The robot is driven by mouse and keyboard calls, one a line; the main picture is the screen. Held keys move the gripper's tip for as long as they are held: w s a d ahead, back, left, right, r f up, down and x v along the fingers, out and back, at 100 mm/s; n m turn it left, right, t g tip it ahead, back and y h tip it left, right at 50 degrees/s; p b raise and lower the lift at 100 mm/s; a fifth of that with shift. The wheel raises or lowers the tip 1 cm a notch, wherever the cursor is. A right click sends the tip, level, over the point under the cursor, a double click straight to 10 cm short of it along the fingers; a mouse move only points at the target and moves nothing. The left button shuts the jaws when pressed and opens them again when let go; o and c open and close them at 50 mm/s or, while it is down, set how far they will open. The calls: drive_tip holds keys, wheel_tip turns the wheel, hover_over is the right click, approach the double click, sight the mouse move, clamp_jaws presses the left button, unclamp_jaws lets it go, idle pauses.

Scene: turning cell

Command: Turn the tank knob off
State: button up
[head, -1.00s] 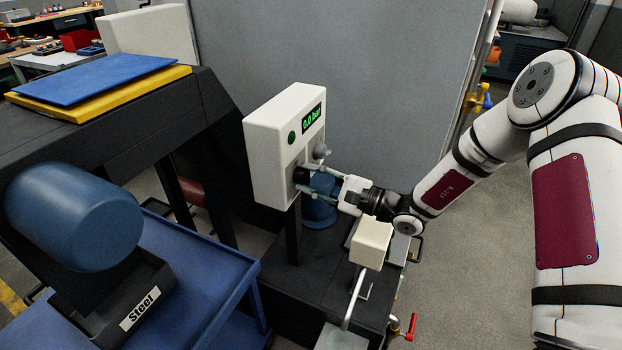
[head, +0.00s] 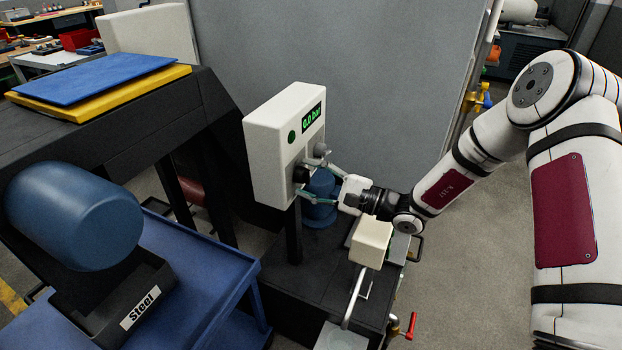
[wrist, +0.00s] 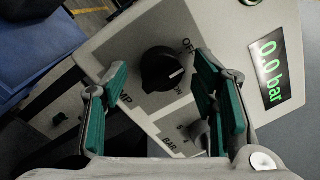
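A cream control box (head: 270,165) carries a black knob (head: 301,172) on its face. In the wrist view the black knob (wrist: 160,69) has a white pointer mark, turned to the right between the words OFF and ON. A partly hidden label ending in "MP" is beside it; no "tank" label is readable. My gripper (head: 314,178) is open in front of the box. In the wrist view the green-padded fingers of my gripper (wrist: 160,70) are spread on either side of the black knob, with gaps showing.
A grey knob (head: 321,150) sits near the black one, close to my upper finger. The box also has a display (head: 312,118) reading 0.0 bar and a green button (head: 291,137). A blue cylinder (head: 321,195) stands behind my fingers. A blue cart (head: 205,285) is at left.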

drive_tip(key=v, duration=1.2)
idle(0.3)
